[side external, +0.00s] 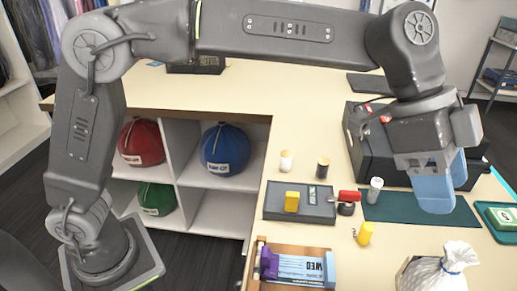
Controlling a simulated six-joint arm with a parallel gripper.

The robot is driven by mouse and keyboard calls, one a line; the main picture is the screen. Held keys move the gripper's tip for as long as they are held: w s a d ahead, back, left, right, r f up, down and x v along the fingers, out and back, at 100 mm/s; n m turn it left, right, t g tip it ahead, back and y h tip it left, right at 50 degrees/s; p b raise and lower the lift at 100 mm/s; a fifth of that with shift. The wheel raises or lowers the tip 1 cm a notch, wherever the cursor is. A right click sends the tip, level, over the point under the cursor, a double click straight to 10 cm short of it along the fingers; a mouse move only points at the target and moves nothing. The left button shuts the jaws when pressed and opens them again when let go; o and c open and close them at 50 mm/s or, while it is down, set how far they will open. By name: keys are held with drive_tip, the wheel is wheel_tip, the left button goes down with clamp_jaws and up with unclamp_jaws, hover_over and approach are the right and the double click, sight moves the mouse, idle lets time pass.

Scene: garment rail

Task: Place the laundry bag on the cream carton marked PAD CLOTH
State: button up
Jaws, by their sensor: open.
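A white, knotted cloth bag with a blue tie (445,270), which looks like the laundry bag, is at the bottom right, cut off by the picture's edge. A pale edge shows at its left; I cannot tell whether it belongs to a carton. No marking PAD CLOTH can be read in this view. My gripper (447,188) with pale blue fingers is open and empty. It hangs over the right end of the dark green mat (400,207), farther back than the white bag and apart from it.
Red (141,143), blue (225,149) and green (157,198) labelled bundles sit in the white cubbies.

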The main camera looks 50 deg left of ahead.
drive_tip(key=s+a+f+n+t+y, duration=0.1)
drive_tip(key=s+a+n, duration=0.25)
drive_tip(key=a, duration=0.55)
drive_tip(key=s+a+n+t+y, duration=0.2)
drive_tip(key=s+a+n, duration=0.15)
drive_tip(key=a, duration=0.55)
drive_tip(key=s+a+f+n+t+y, duration=0.1)
drive_tip(key=s+a+n, duration=0.3)
drive_tip(key=a, duration=0.5)
drive_tip(key=s+a+f+n+t+y, duration=0.1)
drive_tip(key=s+a+f+n+y, duration=0.1)
drive_tip(key=s+a+f+n, duration=0.3)
drive_tip(key=shift+s+a+f+n+y, duration=0.3)
drive_tip(key=shift+s+a+f+n, duration=0.25)
drive_tip(key=shift+a, duration=0.65)
